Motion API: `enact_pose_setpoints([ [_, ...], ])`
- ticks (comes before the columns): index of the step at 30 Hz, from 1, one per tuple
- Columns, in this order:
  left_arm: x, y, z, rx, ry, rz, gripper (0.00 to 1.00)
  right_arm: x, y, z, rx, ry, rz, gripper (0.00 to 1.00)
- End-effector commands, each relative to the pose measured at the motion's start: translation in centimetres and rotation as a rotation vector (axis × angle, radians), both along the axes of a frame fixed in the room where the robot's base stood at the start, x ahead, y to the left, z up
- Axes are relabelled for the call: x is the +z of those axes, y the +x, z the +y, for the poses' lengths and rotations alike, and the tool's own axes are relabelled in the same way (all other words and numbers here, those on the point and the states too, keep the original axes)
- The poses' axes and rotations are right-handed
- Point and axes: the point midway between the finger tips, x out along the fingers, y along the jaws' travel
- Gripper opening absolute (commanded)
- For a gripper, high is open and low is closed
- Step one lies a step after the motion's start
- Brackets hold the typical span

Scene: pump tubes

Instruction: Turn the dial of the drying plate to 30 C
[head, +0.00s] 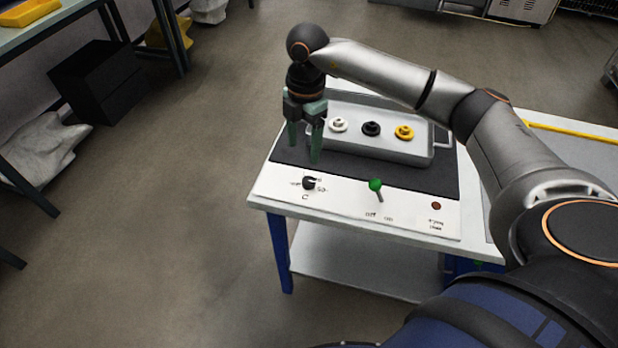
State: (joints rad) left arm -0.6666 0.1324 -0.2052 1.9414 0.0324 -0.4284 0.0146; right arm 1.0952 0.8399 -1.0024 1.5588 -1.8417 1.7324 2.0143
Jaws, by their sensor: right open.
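The drying plate (420,181) is a dark flat surface with a white front panel, on a white table. Its black dial (309,183) sits at the left of the panel, with small markings around it that are too small to read. A switch with a green tip (375,185) is at the panel's middle, and a dark red round light (436,206) at its right. My right gripper (304,155) points down with greenish fingers apart and nothing between them. It is above the plate's left part, behind the dial and apart from it. My left gripper is not in view.
A grey metal tray (385,148) stands on the plate, just right of my right gripper. It holds a white (338,125), a black (371,129) and a yellow part (404,132). Open floor lies left of the table (275,206).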

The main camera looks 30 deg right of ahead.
Motion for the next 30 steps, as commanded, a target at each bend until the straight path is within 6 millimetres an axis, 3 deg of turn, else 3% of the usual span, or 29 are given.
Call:
enact_pose_setpoints([
  [1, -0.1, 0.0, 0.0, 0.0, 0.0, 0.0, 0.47, 0.3, 0.2, -1.0, -0.027, -0.032, -0.004, 0.72],
  [5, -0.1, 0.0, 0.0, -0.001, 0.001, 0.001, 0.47, -0.2, 0.2, -1.7, -0.054, -0.061, -0.001, 0.72],
  [21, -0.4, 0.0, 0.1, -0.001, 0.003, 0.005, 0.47, -10.0, 0.1, -1.5, -0.048, -0.054, -0.001, 0.72],
  [30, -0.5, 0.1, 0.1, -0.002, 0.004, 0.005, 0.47, -11.8, 0.2, -1.5, -0.047, -0.055, -0.003, 0.72],
])
